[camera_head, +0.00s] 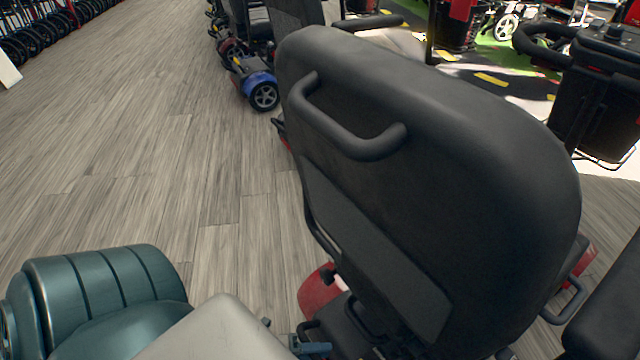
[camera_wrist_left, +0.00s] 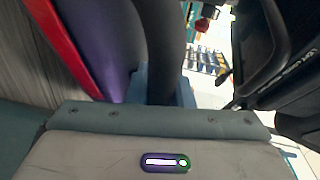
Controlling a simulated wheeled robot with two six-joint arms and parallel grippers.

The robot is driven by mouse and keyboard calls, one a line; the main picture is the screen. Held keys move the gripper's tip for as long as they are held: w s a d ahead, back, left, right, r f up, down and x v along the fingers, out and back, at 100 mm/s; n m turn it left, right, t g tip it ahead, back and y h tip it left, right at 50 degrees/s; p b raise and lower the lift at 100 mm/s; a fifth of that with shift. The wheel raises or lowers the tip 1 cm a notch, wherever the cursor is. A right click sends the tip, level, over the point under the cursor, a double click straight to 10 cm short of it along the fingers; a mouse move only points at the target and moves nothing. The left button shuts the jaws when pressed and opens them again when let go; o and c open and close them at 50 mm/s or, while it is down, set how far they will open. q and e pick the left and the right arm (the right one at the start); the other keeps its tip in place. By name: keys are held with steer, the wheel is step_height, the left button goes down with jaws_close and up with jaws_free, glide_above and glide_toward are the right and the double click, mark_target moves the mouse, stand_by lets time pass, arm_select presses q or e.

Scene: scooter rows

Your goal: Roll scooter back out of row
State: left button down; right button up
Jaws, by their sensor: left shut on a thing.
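The scooter (camera_head: 440,170) nearest me fills the right half of the head view. It has a tall black seat back with a curved black handle (camera_head: 345,135) on its rear, and red body parts low down. My left gripper (camera_head: 312,347) is low behind the seat, its blue fingertips at the bottom edge, mostly hidden by my pale wrist. In the left wrist view its blue fingers are shut around a dark upright tube (camera_wrist_left: 160,40) of the scooter. The handle on the seat back is free. My right gripper is not in view.
Another scooter with a blue fender (camera_head: 260,88) stands ahead. A black basket (camera_head: 600,115) is at the right, and a dark padded part (camera_head: 610,300) is close at the lower right. The wood floor (camera_head: 130,150) at the left is clear, with several wheels along the far left.

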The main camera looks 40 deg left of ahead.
arm_select(q)
steer(key=c, duration=1.3)
jaws_free()
steer(key=p+v, duration=0.2)
steer(key=v, duration=0.9)
